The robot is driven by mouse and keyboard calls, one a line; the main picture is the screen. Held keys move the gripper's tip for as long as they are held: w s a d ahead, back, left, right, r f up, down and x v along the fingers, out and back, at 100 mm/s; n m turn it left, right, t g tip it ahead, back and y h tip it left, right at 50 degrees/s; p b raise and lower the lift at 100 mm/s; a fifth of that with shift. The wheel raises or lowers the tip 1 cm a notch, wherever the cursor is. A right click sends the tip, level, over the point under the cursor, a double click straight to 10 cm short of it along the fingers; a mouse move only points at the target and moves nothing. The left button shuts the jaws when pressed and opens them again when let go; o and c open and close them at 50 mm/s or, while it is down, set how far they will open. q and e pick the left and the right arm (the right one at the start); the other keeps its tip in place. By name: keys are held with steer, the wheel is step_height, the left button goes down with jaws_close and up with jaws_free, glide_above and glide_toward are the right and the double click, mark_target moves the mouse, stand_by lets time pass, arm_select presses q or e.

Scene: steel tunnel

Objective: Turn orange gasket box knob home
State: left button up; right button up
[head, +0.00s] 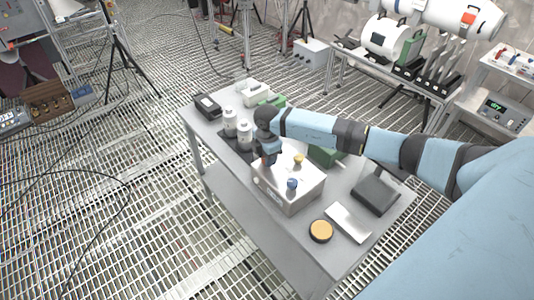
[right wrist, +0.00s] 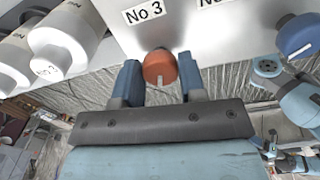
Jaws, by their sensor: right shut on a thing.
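The gasket box (head: 290,203) is a pale metal box on the grey table, with several coloured knobs on its top. The orange knob (right wrist: 159,70) shows in the right wrist view, with a pale mark on it, beside a "No 3" label (right wrist: 143,10). My right gripper (head: 267,160) reaches down onto the box's far left part. In the right wrist view its two blue fingers (right wrist: 160,80) stand on either side of the orange knob, shut on it. A blue knob (head: 292,184) and a yellow knob (head: 298,159) are apart from the gripper. My left gripper is not in view.
White bottles (head: 245,133) stand close to the left of my right gripper. An orange-topped round tin (head: 321,231), a white plate (head: 348,222) and a dark scale-like device (head: 376,194) lie to the right. The table's near edge (head: 250,222) is clear.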

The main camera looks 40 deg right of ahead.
steer(key=m+p, duration=0.1)
steer(key=m, duration=0.1)
steer(key=shift+r+m, duration=0.15)
steer(key=shift+m, duration=0.25)
steer(key=shift+m+p, duration=0.65)
steer(key=shift+m, duration=0.75)
steer(key=o, duration=0.9)
step_height(320, 180, up, 14)
steer(key=shift+f+b, duration=0.15)
steer(key=shift+b, duration=0.95)
